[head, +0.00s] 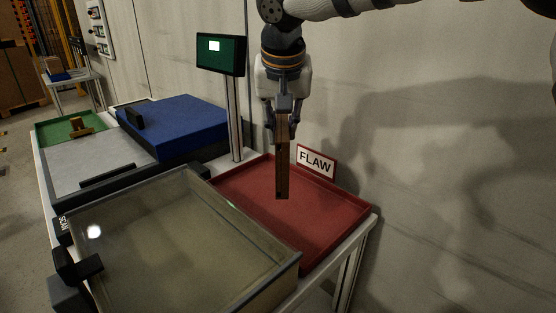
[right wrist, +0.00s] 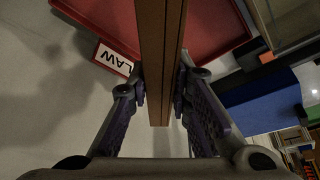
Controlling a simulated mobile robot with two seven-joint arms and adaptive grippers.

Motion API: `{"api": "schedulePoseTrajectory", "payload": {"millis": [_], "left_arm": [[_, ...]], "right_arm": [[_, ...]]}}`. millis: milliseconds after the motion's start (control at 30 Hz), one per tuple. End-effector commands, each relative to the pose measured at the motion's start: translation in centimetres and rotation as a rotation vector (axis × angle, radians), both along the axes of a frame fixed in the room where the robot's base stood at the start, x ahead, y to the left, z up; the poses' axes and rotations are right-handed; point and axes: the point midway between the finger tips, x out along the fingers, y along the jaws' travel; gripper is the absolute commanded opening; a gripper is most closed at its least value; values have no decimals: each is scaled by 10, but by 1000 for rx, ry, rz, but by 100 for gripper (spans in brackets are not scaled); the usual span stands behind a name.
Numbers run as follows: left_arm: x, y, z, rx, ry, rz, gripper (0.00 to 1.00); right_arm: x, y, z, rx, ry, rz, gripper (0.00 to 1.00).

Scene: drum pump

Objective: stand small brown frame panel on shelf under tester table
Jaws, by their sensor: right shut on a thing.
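A small brown frame panel (head: 282,170) hangs upright, long side down, over the red tray (head: 335,228) in the head view. My right gripper (head: 282,126) is shut on its upper end. In the right wrist view, the brown panel (right wrist: 161,60) runs between the two fingers of my right gripper (right wrist: 161,88). I cannot tell whether its lower end touches the tray. The tester table (head: 356,255) shows a pale leg at its right end; the shelf under it is mostly hidden. My left gripper is not in view.
A FLAW sign (head: 316,161) stands behind the red tray. A glass-topped box (head: 185,245) fills the table front. A blue block (head: 185,122), a screen on a post (head: 220,55) and a green tray (head: 65,130) with a small brown piece (head: 81,128) are farther left. A wall stands behind.

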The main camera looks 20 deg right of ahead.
Motion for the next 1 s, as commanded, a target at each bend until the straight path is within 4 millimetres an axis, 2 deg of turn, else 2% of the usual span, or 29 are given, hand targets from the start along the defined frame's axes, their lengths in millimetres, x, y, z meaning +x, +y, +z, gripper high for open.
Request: {"api": "schedulePoseTrajectory", "payload": {"millis": [33,233,367,433,600,1000], "left_arm": [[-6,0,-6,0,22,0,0],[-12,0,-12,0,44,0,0],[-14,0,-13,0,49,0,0],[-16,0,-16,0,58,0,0],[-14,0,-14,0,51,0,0],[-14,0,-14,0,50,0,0]], "right_arm": [[13,-6,-13,-1,7,-3,0],[38,-18,-46,-2,4,0,0],[46,-22,-55,-1,1,1,0],[53,-25,-66,-2,2,0,0],[53,-25,-90,-2,-4,3,0],[53,-25,-96,1,-5,1,0]]}}
